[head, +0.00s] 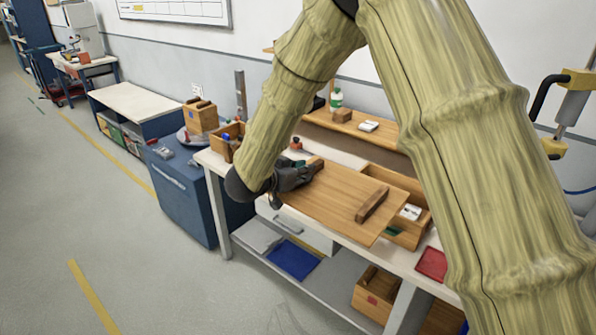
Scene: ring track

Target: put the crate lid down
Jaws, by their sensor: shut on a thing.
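The crate lid (335,205) is a flat wooden board with a dark wooden handle bar (371,205) near its right end. My gripper (314,168) is at the board's left end, shut on the lid; the exact grip is partly hidden by the fingers. The lid hangs over the workbench and its near edge reaches past the bench's front edge. A wooden crate (408,238) with small items inside stands behind and to the right, partly covered by the lid. I cannot tell whether lid and crate touch.
The white workbench (340,158) has a wooden shelf (350,128) behind, holding a bottle (336,99). A red tray (431,264) lies at right. A small open wooden box (226,141) stands at left. A blue cabinet (182,195) adjoins the bench. The floor at left is clear.

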